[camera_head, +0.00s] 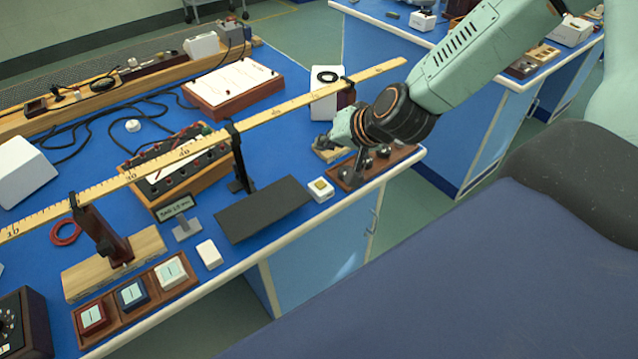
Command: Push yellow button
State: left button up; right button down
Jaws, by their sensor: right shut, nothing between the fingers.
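The yellow button (320,185) is a small yellow square on top of a white block. It sits near the front edge of the blue bench, just right of a dark flat plate. My right gripper (358,165) comes in from the upper right and is shut and empty. It is above and to the right of the button in the picture, close to a small brown tray, and looks apart from the button. Whether its fingertips touch the tray I cannot tell. My left gripper is not in view.
A long wooden ruler (270,113) on stands crosses above the bench. The dark plate (262,208) lies left of the button. The brown tray (378,168) with dark knobs is under my right gripper. A wooden tray (128,325) holds coloured blocks at the front left.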

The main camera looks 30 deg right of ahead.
jog(key=b, duration=0.6)
send_over(323, 186)
notch_tip(323, 186, down, 6)
notch_tip(323, 186, down, 3)
jog(key=b, duration=0.2)
jog(key=shift+d+r+b, duration=0.15)
jog(key=shift+b, duration=0.15)
jog(key=shift+w, duration=0.1)
dwell(0.4)
